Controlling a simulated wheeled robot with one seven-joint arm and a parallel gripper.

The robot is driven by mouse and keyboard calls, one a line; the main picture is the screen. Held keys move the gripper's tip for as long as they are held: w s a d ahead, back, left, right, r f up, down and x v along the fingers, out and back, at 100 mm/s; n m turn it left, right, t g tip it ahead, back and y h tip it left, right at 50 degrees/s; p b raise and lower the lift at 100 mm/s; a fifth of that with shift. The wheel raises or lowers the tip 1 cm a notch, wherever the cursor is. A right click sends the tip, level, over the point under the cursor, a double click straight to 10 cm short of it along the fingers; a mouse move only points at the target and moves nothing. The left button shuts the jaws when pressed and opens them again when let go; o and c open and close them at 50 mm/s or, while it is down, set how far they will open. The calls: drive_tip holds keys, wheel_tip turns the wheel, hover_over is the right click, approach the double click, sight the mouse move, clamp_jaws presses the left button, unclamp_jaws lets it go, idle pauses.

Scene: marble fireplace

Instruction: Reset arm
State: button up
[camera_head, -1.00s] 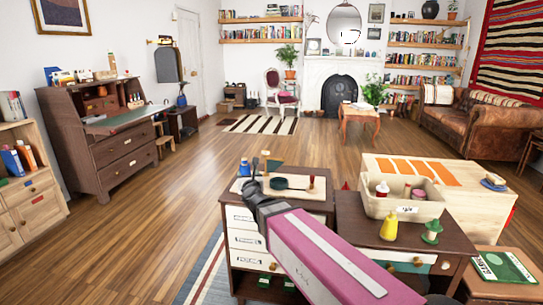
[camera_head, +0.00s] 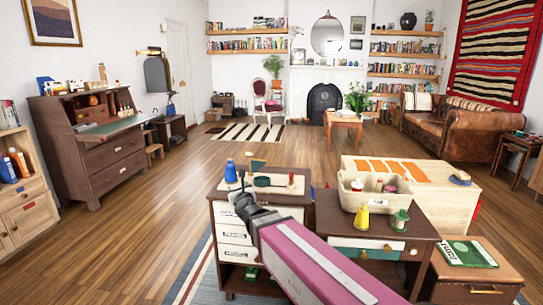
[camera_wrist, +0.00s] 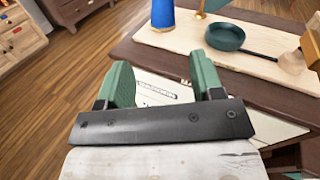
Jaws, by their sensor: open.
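My arm, a magenta link with a dark wrist, reaches forward in the head view. My gripper (camera_head: 240,190) is small and dark there, in front of the left end of the dark brown cabinet (camera_head: 222,202). In the wrist view its two green fingers (camera_wrist: 160,85) stand wide apart with nothing between them. Beyond them are the cabinet's dark edge and a pale drawer front (camera_wrist: 155,90). A light wooden board (camera_wrist: 190,35) on the cabinet holds a green pan (camera_wrist: 225,37) and a blue cylindrical object (camera_wrist: 163,14). The fingers appear apart from these things.
A beige bin (camera_head: 362,202), a yellow bottle (camera_head: 361,218) and a green spool-like object (camera_head: 400,222) stand to the right. Open wooden floor (camera_head: 150,230) lies to the left.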

drive_tip(key=s+d+f+n+g, duration=0.3)
drive_tip(key=d+f+n+g, duration=0.5)
drive_tip(key=d+f+n, duration=0.8)
drive_tip(key=s+d+f+n+g+h, duration=0.2)
drive_tip(key=s+d+f+n+g, duration=0.2)
drive_tip(key=s+d+n, duration=0.2)
drive_tip(key=s+d+f+n+g+h, duration=0.3)
drive_tip(key=s+d+f+n+g, duration=0.1)
drive_tip(key=d+n, duration=0.4)
drive_tip(key=shift+s+d+f+n+g, duration=0.35)
drive_tip(key=shift+s+d+f, duration=0.25)
drive_tip(key=shift+s+d, duration=0.4)
